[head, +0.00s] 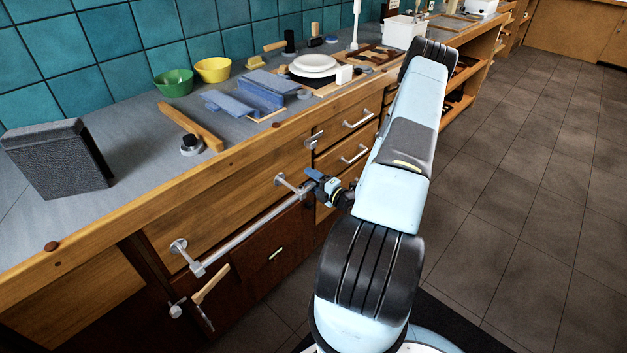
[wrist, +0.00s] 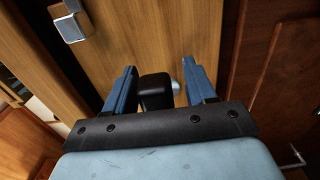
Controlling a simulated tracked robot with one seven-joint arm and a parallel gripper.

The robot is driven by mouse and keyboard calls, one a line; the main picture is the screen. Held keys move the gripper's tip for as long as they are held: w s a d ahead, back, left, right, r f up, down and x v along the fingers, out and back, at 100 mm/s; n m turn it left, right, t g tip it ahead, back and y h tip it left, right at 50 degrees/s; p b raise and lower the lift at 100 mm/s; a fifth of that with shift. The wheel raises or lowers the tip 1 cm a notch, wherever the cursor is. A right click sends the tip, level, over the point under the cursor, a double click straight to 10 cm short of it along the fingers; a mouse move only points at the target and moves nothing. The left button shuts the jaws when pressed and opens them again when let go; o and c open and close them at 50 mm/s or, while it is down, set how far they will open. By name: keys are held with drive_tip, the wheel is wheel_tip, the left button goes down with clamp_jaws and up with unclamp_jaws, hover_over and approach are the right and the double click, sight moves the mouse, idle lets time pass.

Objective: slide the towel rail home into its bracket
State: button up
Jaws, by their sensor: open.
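The towel rail (head: 245,236) is a grey metal bar running along the wooden counter front in the head view. Its left end meets a metal bracket (head: 180,248); its right end is near a second bracket (head: 283,181), close to my gripper. I cannot tell how far either end is seated. My gripper (head: 312,180) has blue fingers, which stand apart in the wrist view (wrist: 162,88). A black block (wrist: 155,92) and a small pale rounded piece (wrist: 176,88) show between the fingers; I cannot tell whether either is part of the rail.
A square metal fitting (wrist: 72,22) is at the wrist view's upper left. Drawer handles (head: 358,119) stick out right of the rail. A wooden-handled tool (head: 211,285) hangs below its left end. Bowls and other items crowd the counter (head: 135,150). Floor (head: 530,220) is clear at right.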

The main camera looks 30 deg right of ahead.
drive_tip(key=v, duration=1.3)
drive_tip(key=shift+s+d, duration=0.2)
drive_tip(key=shift+s, duration=0.15)
drive_tip(key=w+a+r+n+g+y, duration=0.2)
drive_tip(key=a+r+n+g+y, duration=0.35)
drive_tip(key=r+n, duration=0.4)
drive_tip(key=w+a+r+n+g+y, duration=0.1)
drive_tip(key=a+r+n+g+y, duration=0.3)
drive_tip(key=a+r+n+g, duration=0.45)
drive_tip(key=s+a+r+n+g+h, duration=0.45)
drive_tip(key=a+r+n, duration=0.25)
drive_tip(key=r+n, duration=0.65)
drive_tip(key=s+a+r+n+t+h, duration=0.1)
drive_tip(key=s+r+n+t+h, duration=0.2)
drive_tip(key=r+n, duration=0.4)
drive_tip(key=s+a+r+n+t+h, duration=0.1)
drive_tip(key=s+r+n+t+h, duration=0.2)
drive_tip(key=n, duration=0.9)
drive_tip(key=s+r+h, duration=0.3)
drive_tip(key=s+r, duration=0.1)
drive_tip(key=shift+t+h, duration=0.3)
drive_tip(key=shift+t, duration=0.05)
